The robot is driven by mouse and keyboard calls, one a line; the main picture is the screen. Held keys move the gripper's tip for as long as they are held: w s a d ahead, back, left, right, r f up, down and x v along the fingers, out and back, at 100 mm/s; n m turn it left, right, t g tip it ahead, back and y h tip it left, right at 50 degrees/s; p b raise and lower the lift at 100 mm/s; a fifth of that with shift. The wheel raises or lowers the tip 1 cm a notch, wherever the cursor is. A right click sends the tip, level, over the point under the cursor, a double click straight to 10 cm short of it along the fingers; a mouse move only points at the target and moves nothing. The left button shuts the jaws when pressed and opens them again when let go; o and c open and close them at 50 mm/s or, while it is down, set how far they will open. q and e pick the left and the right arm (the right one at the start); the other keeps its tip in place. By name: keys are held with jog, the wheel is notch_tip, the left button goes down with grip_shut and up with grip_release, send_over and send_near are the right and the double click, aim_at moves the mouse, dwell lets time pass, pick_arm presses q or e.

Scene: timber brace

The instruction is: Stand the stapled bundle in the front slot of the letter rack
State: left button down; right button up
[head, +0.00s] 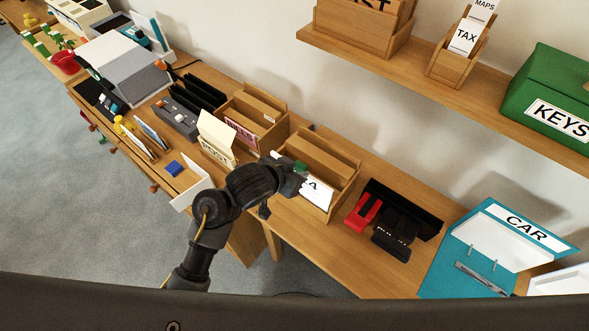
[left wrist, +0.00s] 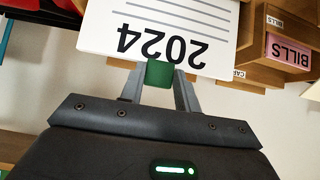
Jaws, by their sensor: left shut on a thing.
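The stapled bundle (left wrist: 165,35) is a white sheaf with printed lines and "2024", upside down in the left wrist view. A green piece (left wrist: 160,74) sits at its edge between the fingers of my left gripper (left wrist: 160,85), which is shut on the bundle there. In the head view my left gripper (head: 298,172) is at the left front of a wooden rack (head: 322,156), and the bundle (head: 318,194) shows as a white sheet at that rack's front. I cannot tell whether its lower edge is inside the front slot. My right gripper is not in view.
Another wooden rack (head: 243,124) holds a pink BILLS envelope, left of the first. A cream POST holder (head: 217,139) stands nearer. A red stapler (head: 363,212) and black items (head: 397,232) lie to the right, then a teal CAR binder (head: 490,255). A shelf (head: 440,83) overhangs behind.

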pick_arm(q)
notch_tip(320, 180, down, 2)
jog(key=shift+b, duration=0.75)
jog(key=shift+c, duration=2.3)
grip_release()
jog(key=shift+r, duration=0.15)
notch_tip(320, 180, up, 8)
jog(key=p, duration=0.8)
jog(key=shift+p, duration=0.4)
